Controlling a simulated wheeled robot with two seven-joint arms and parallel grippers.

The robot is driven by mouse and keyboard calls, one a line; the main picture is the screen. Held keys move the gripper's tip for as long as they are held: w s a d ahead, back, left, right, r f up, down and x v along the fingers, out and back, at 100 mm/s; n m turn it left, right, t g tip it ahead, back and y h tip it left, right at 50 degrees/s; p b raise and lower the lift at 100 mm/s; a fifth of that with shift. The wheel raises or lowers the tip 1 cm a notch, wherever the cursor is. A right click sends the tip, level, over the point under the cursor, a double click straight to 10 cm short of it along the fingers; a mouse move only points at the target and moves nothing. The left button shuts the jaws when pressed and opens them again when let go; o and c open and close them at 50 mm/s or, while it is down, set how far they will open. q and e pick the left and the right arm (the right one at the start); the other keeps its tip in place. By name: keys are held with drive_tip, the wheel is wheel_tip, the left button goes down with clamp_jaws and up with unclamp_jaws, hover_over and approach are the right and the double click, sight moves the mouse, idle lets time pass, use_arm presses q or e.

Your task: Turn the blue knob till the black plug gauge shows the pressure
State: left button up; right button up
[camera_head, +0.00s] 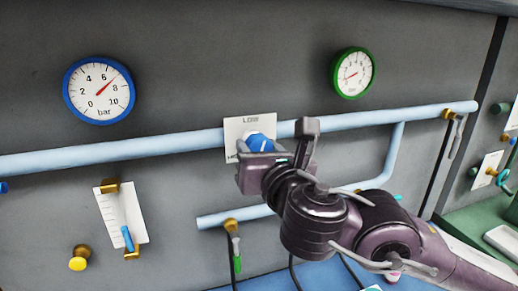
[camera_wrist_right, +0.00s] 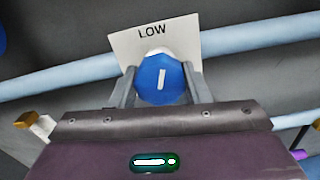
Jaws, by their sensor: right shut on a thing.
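The blue knob (camera_wrist_right: 161,79) sits on a pale plate marked LOW (camera_wrist_right: 150,38), and its white mark stands nearly upright in the wrist view. In the head view the knob (camera_head: 259,144) is partly hidden behind my right gripper (camera_head: 277,153). The right gripper's fingers are shut on the knob, one on each side. A blue-rimmed gauge (camera_head: 98,90) in bar has its red needle between 6 and 8. A green-rimmed gauge (camera_head: 352,73) has its needle pointing to the lower left. I cannot tell which gauge is the black plug one. My left gripper is out of view.
A light blue pipe (camera_head: 110,150) runs across the grey panel (camera_head: 220,60) behind the plate. A slider scale (camera_head: 122,216) and a yellow knob (camera_head: 79,258) are at lower left.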

drive_tip(key=shift+m, duration=0.4)
drive_tip(key=shift+c, duration=0.4)
drive_tip(key=shift+f+m+b, duration=0.1)
drive_tip(key=shift+m+b, duration=0.2)
drive_tip(key=shift+m, duration=0.7)
drive_tip(key=m+b, duration=0.1)
drive_tip(key=m, duration=0.2)
drive_tip(key=shift+m, duration=0.3)
drive_tip(key=m+b, duration=0.1)
drive_tip(key=m, duration=0.2)
drive_tip(key=shift+m, duration=0.3)
drive_tip(key=m+b, duration=0.1)
drive_tip(key=m, duration=0.4)
drive_tip(key=m+b, duration=0.1)
drive_tip(key=m, duration=0.4)
drive_tip(key=shift+b, duration=0.3)
drive_tip(key=shift+m, duration=0.5)
